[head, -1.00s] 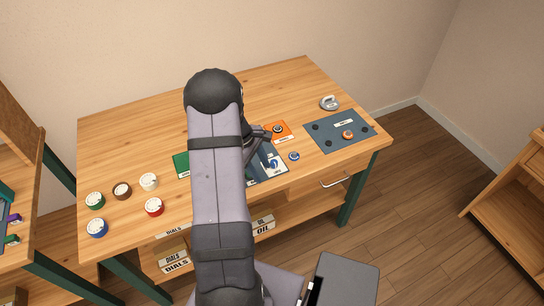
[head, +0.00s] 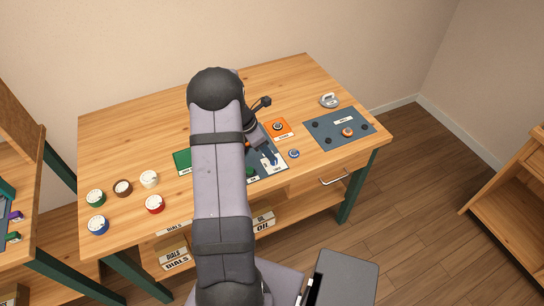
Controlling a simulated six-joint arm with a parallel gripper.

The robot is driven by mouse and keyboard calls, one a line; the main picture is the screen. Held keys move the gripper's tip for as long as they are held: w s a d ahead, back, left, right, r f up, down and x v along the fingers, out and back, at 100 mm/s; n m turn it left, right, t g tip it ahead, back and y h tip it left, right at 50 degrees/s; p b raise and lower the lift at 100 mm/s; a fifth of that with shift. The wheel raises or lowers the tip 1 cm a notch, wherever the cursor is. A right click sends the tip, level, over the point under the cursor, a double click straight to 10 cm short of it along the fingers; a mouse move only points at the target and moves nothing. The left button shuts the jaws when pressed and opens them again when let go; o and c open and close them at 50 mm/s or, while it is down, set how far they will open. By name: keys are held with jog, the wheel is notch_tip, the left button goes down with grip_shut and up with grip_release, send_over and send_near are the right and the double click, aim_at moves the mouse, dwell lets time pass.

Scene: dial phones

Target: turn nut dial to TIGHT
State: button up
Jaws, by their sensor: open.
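The arm reaches over the workbench in the head view, and its links hide the middle of the bench. My gripper (head: 262,150) is small and partly hidden beside the arm, above the dark blue panel (head: 268,175) with white and blue parts. Its jaws are open and I see nothing held in them. An orange plate (head: 284,134) with a dark round knob (head: 278,127) lies just right of the gripper. A grey-blue plate (head: 330,141) at the right carries an orange-brown dial (head: 347,132) and several dark knobs. The labels are too small to read, so I cannot tell which one is the nut dial.
Several round dials, including green (head: 95,198), brown (head: 122,188), white (head: 149,179), red (head: 154,204) and blue (head: 97,226), stand at the bench's left. A green plate (head: 182,163) sits left of the arm. A small blue knob (head: 294,154) and a grey ring-shaped object (head: 329,101) stand at right.

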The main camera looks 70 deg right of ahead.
jog(key=shift+p+x, duration=0.7)
jog(key=shift+x, duration=2.25)
jog(key=shift+c, duration=0.2)
grip_shut()
